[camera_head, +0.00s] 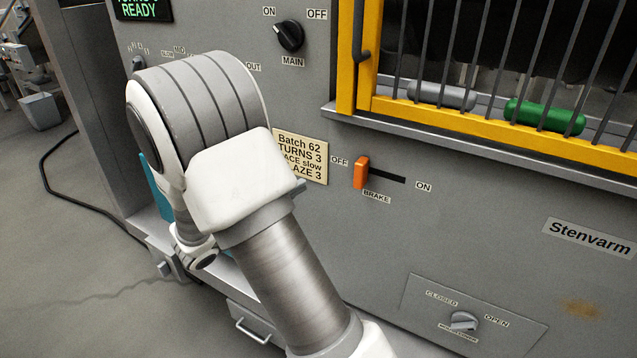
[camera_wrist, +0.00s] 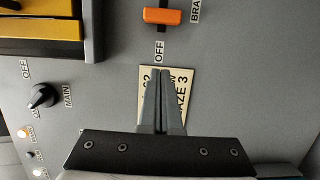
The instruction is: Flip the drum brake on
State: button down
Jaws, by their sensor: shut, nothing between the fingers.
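The brake lever (camera_head: 361,172) is an orange handle at the left, OFF end of a dark horizontal slot (camera_head: 390,178) on the grey machine front. The word ON is at the slot's right end. In the wrist view the orange lever (camera_wrist: 162,16) is at the top, with the OFF label below it. My gripper (camera_wrist: 161,72) is shut and empty, its tips over the cream batch card (camera_wrist: 181,92), apart from the lever on its OFF side. In the head view my arm hides the gripper.
The yellow barred guard (camera_head: 460,119) and its ledge (camera_head: 480,143) are above the brake slot. The black MAIN knob (camera_head: 289,37) is at upper left and a CLOSED/OPEN knob (camera_head: 464,321) is lower right. The panel right of the lever is clear.

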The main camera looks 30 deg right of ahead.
aim_at(361, 173)
jog(key=shift+s+d+b, duration=0.1)
jog(key=shift+s+d, duration=0.05)
jog(key=shift+d, duration=1.65)
jog(key=shift+s+d+b, duration=0.1)
jog(key=shift+s+d, duration=0.05)
jog(key=shift+d, duration=1.7)
jog(key=shift+s+d+b, duration=0.1)
jog(key=shift+s+d, duration=0.05)
jog(key=shift+d, duration=1.65)
